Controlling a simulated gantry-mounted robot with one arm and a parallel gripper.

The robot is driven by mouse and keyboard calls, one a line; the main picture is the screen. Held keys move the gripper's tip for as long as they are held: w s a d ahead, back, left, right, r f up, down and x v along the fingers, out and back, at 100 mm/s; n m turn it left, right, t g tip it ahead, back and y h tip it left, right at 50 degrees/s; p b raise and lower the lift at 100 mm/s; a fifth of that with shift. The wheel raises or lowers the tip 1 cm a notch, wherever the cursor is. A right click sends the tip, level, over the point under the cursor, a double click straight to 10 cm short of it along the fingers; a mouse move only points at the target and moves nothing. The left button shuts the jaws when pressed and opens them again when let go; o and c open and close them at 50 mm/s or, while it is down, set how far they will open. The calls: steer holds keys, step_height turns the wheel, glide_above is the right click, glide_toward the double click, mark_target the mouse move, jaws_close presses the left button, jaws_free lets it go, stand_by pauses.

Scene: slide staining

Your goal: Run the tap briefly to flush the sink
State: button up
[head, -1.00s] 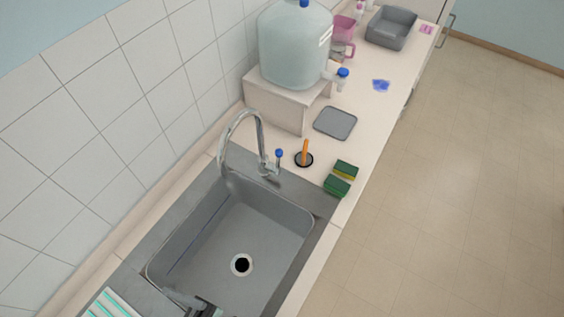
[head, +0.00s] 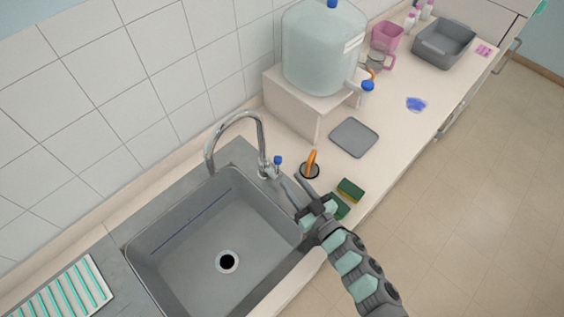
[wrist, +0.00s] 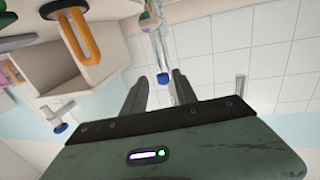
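The chrome tap (head: 262,140) arches over the grey sink (head: 190,215). Its small lever with a blue tip (head: 278,160) stands at the right side of the tap's base. My gripper (head: 291,182) is open beside the lever, its fingers pointing toward it and apparently short of it. In the wrist view, my two fingers (wrist: 159,82) are spread and empty, and the blue tip (wrist: 163,79) shows in line with the gap between them. The drain (head: 228,261) is clear in the sink floor. No water stream is visible from the spout.
An orange-handled tool on a black round base (head: 311,165) stands close to my fingers. A green-and-yellow sponge (head: 350,190) lies beside my gripper, with another green one partly hidden. A grey mat (head: 354,137) and a large water container (head: 318,55) are behind. The sink basin is empty.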

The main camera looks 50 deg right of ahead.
mark_target(277, 164)
steer(key=x, duration=0.8)
steer(key=shift+w, duration=0.35)
steer(key=shift+c, duration=0.5)
jaws_close()
stand_by(0.5)
